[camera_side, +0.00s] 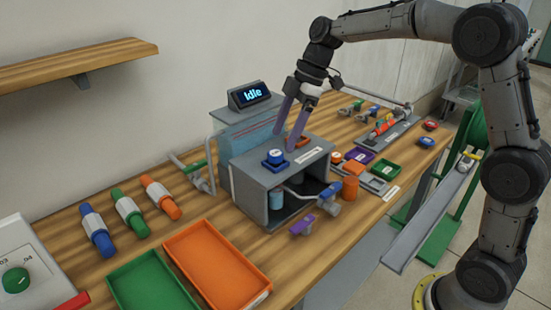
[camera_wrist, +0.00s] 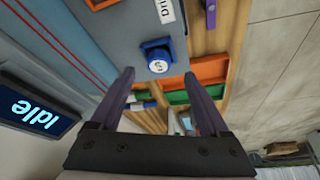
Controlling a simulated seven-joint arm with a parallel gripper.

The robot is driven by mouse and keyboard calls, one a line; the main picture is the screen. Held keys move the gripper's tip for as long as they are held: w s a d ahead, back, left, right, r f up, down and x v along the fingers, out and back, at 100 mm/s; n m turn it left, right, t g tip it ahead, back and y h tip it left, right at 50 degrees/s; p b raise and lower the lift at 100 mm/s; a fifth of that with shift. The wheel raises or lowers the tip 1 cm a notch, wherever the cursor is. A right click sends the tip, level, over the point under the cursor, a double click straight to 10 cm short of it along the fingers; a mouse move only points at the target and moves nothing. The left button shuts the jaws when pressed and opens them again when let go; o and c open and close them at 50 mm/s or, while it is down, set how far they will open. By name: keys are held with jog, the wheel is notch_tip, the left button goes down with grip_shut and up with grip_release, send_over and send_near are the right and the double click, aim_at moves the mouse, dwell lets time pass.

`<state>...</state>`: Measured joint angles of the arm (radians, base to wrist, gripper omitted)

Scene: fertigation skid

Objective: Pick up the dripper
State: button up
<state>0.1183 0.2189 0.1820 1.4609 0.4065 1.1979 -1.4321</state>
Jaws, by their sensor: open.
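I cannot tell for certain which part is the dripper. A small purple-topped part with a grey body (camera_side: 303,225) lies on the table in front of the skid, and a purple part (camera_wrist: 210,12) shows at the top edge of the wrist view. Several small coloured-top pieces (camera_side: 358,104) stand at the table's back. My gripper (camera_side: 286,141) points down over the skid's grey top, fingers apart with nothing between them.
Orange (camera_side: 217,267) and green (camera_side: 150,283) trays stand in front, three coloured cylinders (camera_side: 128,212) at left. Small trays (camera_side: 383,169) stand right of the skid.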

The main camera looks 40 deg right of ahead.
aim_at(276, 152)
jog(key=shift+x, duration=2.35)
jog(key=shift+w+r, duration=0.1)
jog(key=shift+w, duration=0.05)
grip_shut()
